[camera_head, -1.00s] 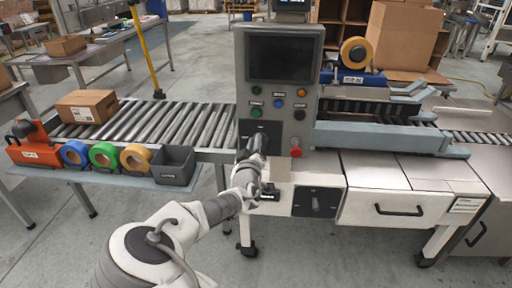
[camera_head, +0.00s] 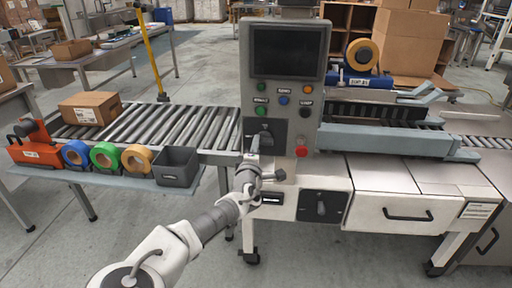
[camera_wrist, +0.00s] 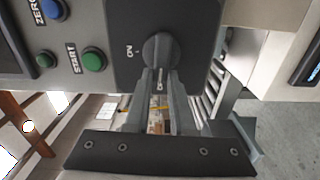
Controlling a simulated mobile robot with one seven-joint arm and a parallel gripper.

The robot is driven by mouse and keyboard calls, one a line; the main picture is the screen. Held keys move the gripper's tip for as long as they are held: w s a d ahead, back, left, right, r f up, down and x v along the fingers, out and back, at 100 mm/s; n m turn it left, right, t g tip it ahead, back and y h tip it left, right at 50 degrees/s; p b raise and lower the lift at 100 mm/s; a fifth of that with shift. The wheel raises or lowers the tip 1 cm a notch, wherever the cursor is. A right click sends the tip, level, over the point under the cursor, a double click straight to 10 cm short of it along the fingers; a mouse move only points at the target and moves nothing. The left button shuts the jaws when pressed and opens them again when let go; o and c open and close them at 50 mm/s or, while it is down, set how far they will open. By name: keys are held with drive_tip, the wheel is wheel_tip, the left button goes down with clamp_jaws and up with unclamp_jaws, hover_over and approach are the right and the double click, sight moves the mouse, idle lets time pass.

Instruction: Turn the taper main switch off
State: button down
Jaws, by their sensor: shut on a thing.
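A dark rotary switch (camera_wrist: 160,50) sits on a black plate with ON and OFF marks in the wrist view, beside the green START button (camera_wrist: 94,60). The same switch (camera_head: 265,134) shows on the lower part of the grey control column in the head view. My gripper (camera_wrist: 160,74) has its two fingers on either side of the knob's handle and is shut on it. The fingers hide part of the handle and plate, so its exact pointing is hard to read. My gripper (camera_head: 255,147) reaches it from below left in the head view. A second rotary switch (camera_head: 320,207) is on the white cabinet, untouched.
A red button (camera_head: 301,151) sits close to the right of the switch. A grey bin (camera_head: 176,167) and tape rolls stand on the shelf at left. The roller conveyor (camera_head: 190,125) runs behind. A drawer handle (camera_head: 408,215) sticks out at right.

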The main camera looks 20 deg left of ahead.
drive_tip(key=shift+d+f+n, duration=0.1)
drive_tip(key=shift+f+n, duration=0.05)
drive_tip(key=shift+n, duration=0.25)
drive_tip(key=c, duration=0.8)
unclamp_jaws()
drive_tip(key=shift+o, duration=0.2)
drive_tip(key=shift+s, duration=0.15)
